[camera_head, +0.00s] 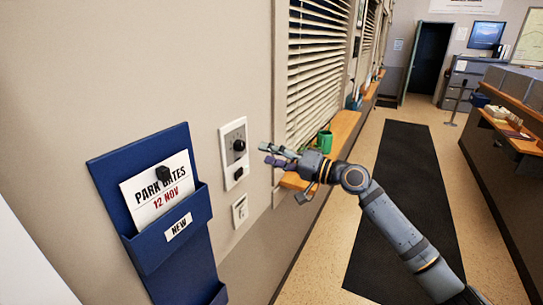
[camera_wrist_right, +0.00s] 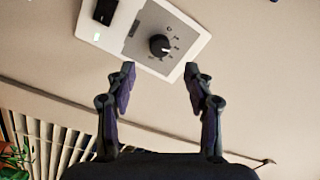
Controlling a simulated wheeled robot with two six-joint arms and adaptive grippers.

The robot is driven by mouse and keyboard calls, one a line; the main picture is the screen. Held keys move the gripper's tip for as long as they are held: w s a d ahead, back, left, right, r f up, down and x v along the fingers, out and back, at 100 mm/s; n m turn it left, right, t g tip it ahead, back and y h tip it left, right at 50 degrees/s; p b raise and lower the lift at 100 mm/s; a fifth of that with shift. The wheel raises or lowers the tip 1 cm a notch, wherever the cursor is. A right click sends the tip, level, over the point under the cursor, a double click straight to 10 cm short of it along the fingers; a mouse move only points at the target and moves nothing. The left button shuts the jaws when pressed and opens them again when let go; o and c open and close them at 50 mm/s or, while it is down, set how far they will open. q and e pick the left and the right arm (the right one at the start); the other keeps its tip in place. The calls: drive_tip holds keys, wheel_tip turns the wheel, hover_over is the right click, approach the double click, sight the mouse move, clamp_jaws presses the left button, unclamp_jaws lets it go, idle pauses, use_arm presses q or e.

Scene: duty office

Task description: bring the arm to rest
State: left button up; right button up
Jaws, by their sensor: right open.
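My right arm (camera_head: 400,231) comes in from the lower right in the head view. Its gripper (camera_head: 268,154) is open and empty, near the wall and just right of a white control panel (camera_head: 226,136) with a dark round knob (camera_head: 239,145). In the right wrist view the two fingers of the gripper (camera_wrist_right: 163,85) are spread apart. The panel (camera_wrist_right: 185,22) lies beyond the fingertips, with its knob (camera_wrist_right: 159,45) and a dark switch (camera_wrist_right: 105,11). The fingers appear apart from the knob. My left gripper is not in view.
A blue wall holder (camera_head: 160,258) with a card (camera_head: 158,192) hangs left of the panel. A small wall plate (camera_head: 240,210) sits below it. A wooden sill (camera_head: 345,130) with a green mug (camera_head: 324,141) juts out behind the gripper. The floor with a dark mat (camera_head: 395,190) is clear.

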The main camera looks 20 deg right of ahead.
idle(0.3)
